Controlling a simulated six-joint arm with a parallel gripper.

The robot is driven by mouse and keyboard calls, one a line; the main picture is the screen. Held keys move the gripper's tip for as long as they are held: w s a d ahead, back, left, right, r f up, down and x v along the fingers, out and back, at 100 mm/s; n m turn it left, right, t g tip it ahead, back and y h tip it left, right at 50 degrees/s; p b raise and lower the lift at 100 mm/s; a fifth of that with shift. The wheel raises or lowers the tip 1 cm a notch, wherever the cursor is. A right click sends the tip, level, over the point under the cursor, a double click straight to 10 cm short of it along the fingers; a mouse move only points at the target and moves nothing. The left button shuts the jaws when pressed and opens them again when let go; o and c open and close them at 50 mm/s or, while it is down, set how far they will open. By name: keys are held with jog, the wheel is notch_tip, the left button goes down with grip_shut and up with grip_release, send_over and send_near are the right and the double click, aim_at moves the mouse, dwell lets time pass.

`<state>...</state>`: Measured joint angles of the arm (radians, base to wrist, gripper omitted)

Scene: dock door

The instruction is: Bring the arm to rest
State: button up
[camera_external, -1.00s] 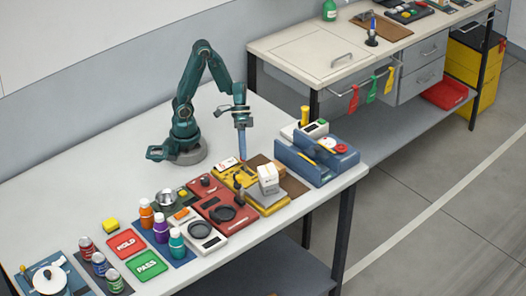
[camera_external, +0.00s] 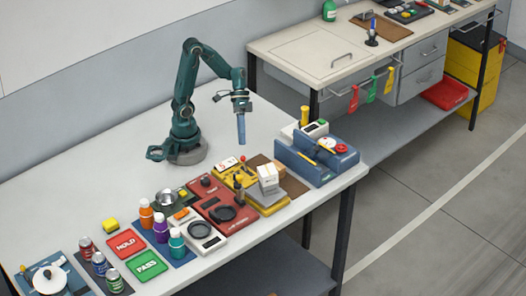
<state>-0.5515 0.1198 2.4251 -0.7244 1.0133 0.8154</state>
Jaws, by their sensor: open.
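My gripper (camera_external: 241,139) hangs below my bent arm, pointing down, with its blue fingers apart from anything on the table. It is open and holds nothing that I can see. It is above the white table (camera_external: 85,190), behind the yellow block (camera_external: 236,171) and the red tray (camera_external: 226,203). The arm's base is at the back middle of the table.
A small white box (camera_external: 268,174) sits in front. Bottles (camera_external: 161,228), a HOLD pad (camera_external: 126,243) and a PASS pad (camera_external: 149,265) lie front left. The back left table is clear.

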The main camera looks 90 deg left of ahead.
jog(key=shift+d, duration=0.1)
jog(key=s+a+r+m+t+y, duration=0.1)
jog(key=s+r+m+t+y, duration=0.2)
jog(key=s+r+t+y, duration=0.1)
notch_tip(320, 180, up, 2)
jog(key=s+y, duration=0.1)
jog(key=y, duration=0.2)
dwell(0.4)
dwell(2.9)
